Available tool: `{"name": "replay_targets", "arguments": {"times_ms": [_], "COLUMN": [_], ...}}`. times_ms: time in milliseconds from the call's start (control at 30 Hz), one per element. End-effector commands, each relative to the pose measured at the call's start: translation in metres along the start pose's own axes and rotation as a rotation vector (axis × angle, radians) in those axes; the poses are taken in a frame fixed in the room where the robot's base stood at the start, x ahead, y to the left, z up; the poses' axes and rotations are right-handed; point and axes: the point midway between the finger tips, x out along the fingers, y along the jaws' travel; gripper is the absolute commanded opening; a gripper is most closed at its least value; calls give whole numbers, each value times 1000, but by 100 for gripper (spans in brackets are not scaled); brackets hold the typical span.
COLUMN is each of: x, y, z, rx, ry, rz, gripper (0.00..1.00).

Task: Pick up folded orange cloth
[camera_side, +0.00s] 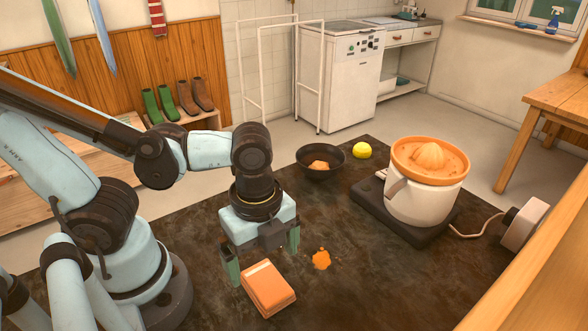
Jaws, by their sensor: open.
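The folded orange cloth (268,288) lies on the dark table as a small thick block with a pale stripe across its top. My gripper (262,263) points down above and just behind the cloth. Its two green-tipped fingers are spread wide apart. The left finger comes down beside the cloth's left edge, and the right finger is up and to the right of it. Nothing shows between the fingers. Whether a finger touches the cloth cannot be told from this view.
An orange splat (320,260) lies right of the cloth. A dark bowl (321,158) with an orange piece in it and a yellow ball (362,150) are farther back. A white citrus juicer (424,203) with an orange top stands at right. The dark table's (400,290) front right is clear.

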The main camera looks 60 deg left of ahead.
Motion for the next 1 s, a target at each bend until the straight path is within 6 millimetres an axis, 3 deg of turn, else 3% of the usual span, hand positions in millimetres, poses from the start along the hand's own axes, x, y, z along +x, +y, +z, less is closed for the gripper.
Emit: {"name": "replay_targets", "arguments": {"times_ms": [333, 1000], "x": [12, 56], "y": [0, -2], "z": [0, -1], "rx": [-1, -1], "ry": [0, 0], "rz": [0, 0], "gripper": [99, 99]}}
